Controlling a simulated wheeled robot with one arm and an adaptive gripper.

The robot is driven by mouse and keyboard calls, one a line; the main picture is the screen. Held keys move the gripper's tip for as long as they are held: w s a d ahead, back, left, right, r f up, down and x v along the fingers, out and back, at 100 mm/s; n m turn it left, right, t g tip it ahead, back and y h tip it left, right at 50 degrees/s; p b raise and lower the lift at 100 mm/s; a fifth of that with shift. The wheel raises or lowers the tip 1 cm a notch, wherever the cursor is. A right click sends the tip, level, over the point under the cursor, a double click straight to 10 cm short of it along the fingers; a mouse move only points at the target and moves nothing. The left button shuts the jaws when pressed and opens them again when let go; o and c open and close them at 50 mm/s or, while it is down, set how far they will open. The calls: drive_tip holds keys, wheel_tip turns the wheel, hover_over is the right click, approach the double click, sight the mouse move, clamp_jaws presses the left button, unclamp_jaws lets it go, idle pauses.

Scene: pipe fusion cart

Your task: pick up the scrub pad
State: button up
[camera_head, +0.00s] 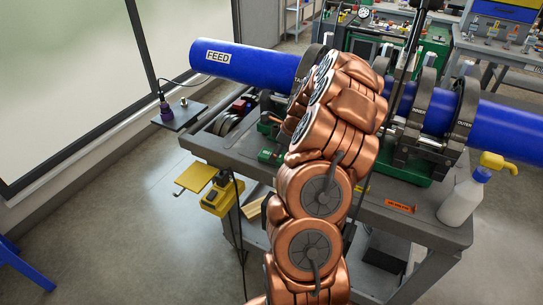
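I cannot make out a scrub pad for certain in the head view. My copper-coloured arm rises through the middle of the picture and covers part of the cart (395,222) and of the blue pipe. My gripper does not show, and neither does anything it may hold. A flat yellow piece (195,178) sticks out at the cart's left side, but I cannot tell what it is.
A blue pipe marked FEED (235,60) lies across the cart through dark clamps (415,115). A white spray bottle (462,198) stands at the right corner. Left floor is mostly clear.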

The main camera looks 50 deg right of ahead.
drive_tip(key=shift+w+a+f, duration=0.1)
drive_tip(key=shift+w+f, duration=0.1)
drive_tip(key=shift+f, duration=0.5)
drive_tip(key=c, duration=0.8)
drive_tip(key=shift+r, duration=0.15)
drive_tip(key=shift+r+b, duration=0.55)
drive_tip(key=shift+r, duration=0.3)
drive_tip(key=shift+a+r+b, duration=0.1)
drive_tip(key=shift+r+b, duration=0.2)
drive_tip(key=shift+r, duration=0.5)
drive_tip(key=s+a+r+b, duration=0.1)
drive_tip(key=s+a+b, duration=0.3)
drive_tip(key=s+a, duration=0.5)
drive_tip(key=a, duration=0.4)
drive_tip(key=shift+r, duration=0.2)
